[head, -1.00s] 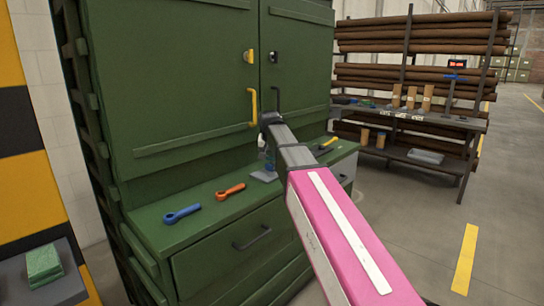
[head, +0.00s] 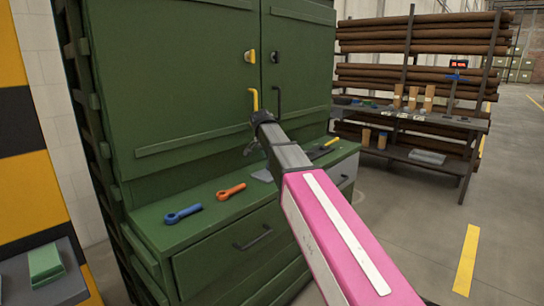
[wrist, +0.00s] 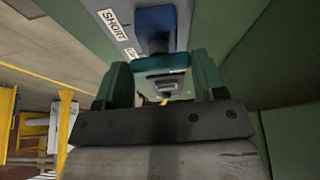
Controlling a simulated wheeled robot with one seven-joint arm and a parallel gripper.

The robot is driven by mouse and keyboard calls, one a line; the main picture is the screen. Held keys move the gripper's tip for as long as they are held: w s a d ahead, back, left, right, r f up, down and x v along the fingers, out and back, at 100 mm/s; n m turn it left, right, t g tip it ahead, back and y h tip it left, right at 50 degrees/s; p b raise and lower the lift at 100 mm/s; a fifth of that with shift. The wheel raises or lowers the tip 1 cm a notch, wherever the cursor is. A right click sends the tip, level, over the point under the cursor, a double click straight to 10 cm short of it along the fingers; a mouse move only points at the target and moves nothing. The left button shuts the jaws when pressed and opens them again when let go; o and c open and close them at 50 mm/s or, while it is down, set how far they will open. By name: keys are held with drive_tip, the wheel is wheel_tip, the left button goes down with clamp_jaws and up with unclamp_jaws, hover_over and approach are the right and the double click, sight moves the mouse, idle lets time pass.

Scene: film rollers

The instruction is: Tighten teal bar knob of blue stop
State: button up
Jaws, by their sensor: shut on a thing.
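In the wrist view the blue stop (wrist: 155,18) stands on a grey strip with a "SHORT" label (wrist: 111,19). The teal bar knob (wrist: 160,62) is at its near side, between the two green fingers of my gripper (wrist: 163,80). The gripper is shut on the knob; the exact contact faces are partly hidden. In the head view my gripper (head: 250,149) is small and dark beyond the pink arm, over the green cabinet's ledge. The stop and knob cannot be made out there, behind my arm.
The green cabinet (head: 190,70) rises behind the ledge, with a yellow handle (head: 254,100) near my wrist. A blue wrench-like tool (head: 182,214) and an orange one (head: 231,191) lie on the ledge.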

idle(0.3)
drive_tip(key=o, duration=0.9)
drive_tip(key=v, duration=1)
drive_tip(key=shift+s+a+r, duration=0.1)
drive_tip(key=shift+r, duration=0.3)
